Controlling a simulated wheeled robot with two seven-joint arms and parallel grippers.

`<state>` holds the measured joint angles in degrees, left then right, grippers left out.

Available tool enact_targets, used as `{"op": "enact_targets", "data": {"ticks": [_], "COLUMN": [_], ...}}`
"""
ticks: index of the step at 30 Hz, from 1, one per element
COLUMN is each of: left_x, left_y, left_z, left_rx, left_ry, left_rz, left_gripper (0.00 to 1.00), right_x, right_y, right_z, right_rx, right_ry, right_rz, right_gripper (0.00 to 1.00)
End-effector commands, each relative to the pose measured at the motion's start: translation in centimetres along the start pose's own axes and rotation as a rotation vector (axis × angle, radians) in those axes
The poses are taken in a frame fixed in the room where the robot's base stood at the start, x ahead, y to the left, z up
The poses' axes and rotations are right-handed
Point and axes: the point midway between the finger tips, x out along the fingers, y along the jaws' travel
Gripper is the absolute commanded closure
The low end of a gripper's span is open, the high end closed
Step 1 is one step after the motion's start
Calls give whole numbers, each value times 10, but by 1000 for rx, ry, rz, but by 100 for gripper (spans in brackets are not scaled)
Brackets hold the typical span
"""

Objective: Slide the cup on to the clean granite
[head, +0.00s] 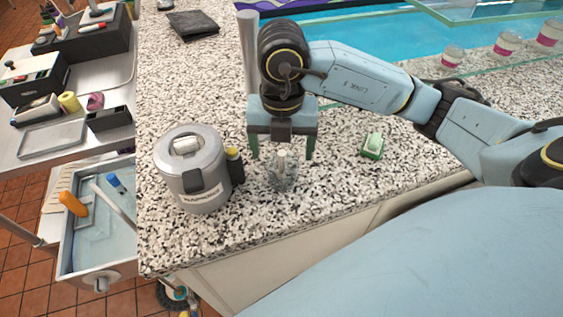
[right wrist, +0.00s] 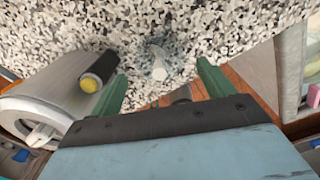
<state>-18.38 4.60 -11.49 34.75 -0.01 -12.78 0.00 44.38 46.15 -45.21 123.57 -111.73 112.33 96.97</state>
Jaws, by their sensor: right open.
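A small clear glass cup (head: 283,178) stands on the speckled granite counter (head: 350,195) near its front edge, with something pale showing at its top. It also shows in the right wrist view (right wrist: 158,62), ahead of and between the fingers. My right gripper (head: 282,153) is open, with its green fingers spread to either side of the cup and just behind or above it in the head view. No contact with the cup is visible. I cannot tell which part of the granite counts as clean. My left gripper is not in view.
A metal canister labelled for napkins (head: 196,170) stands close to the left of the cup. A green-and-white item (head: 373,146) lies to the right. Several jars with pink labels stand back right, and a sink is at left.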

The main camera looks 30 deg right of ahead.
Motion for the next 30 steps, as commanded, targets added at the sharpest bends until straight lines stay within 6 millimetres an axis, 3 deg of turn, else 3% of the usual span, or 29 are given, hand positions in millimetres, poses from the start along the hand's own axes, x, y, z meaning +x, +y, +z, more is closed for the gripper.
{"op": "enact_targets", "data": {"ticks": [3,7,13,22,30], "left_x": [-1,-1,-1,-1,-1], "left_y": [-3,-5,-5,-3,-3], "left_z": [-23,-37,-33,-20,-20], "left_rx": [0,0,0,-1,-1], "left_ry": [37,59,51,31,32], "left_rz": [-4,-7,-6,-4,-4], "left_gripper": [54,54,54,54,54], "right_x": [23,41,55,57,57], "right_y": [-1,0,0,0,0], "right_z": [0,0,0,0,0], "right_rx": [2,1,0,-1,-1], "right_ry": [4,2,0,0,0], "right_rz": [-4,-2,-1,0,0], "right_gripper": [19,19,19,19,53]}}
